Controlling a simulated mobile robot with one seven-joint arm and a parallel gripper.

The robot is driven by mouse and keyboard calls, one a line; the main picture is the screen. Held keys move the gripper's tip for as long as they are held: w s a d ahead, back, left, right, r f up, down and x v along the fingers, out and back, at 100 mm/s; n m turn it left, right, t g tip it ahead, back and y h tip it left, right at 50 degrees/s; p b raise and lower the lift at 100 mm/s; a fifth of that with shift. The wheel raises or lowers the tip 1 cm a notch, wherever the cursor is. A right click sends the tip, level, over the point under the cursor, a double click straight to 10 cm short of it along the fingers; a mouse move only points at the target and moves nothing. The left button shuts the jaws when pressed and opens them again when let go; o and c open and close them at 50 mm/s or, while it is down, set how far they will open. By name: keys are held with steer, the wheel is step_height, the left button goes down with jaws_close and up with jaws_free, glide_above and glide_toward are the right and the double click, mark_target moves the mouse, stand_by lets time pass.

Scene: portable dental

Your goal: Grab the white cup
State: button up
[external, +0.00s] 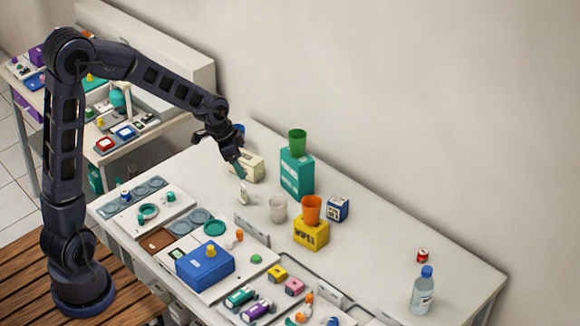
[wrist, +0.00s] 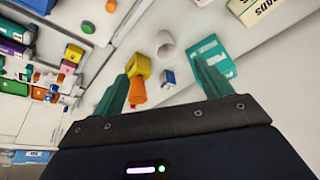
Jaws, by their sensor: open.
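The white cup (external: 278,209) stands upright on the white table, left of the yellow wipes box. It also shows in the wrist view (wrist: 166,44), beyond the fingertips and upper middle, with nothing touching it. My gripper (external: 240,170) is above the table, up and to the left of the cup in the external view. Its two teal fingers (wrist: 160,84) are spread apart and empty in the wrist view.
An orange cup (external: 311,209) sits on the yellow wipes box (external: 311,234), close to the white cup. A green cup (external: 297,142) tops a tall teal box (external: 297,174).

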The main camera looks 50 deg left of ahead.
steer(key=m+h, duration=0.1)
steer(key=m, duration=0.1)
glide_toward(280, 210)
step_height(280, 210, down, 2)
steer(key=w+a, duration=0.2)
steer(key=a, duration=0.1)
steer(key=shift+d+x, duration=0.25)
steer(key=shift+x, duration=2.45)
steer(key=shift+d+x, duration=0.2)
steer(key=shift+x, duration=2.45)
steer(key=shift+s+r, duration=0.1)
steer(key=shift+c, duration=0.5)
steer(key=c, duration=0.9)
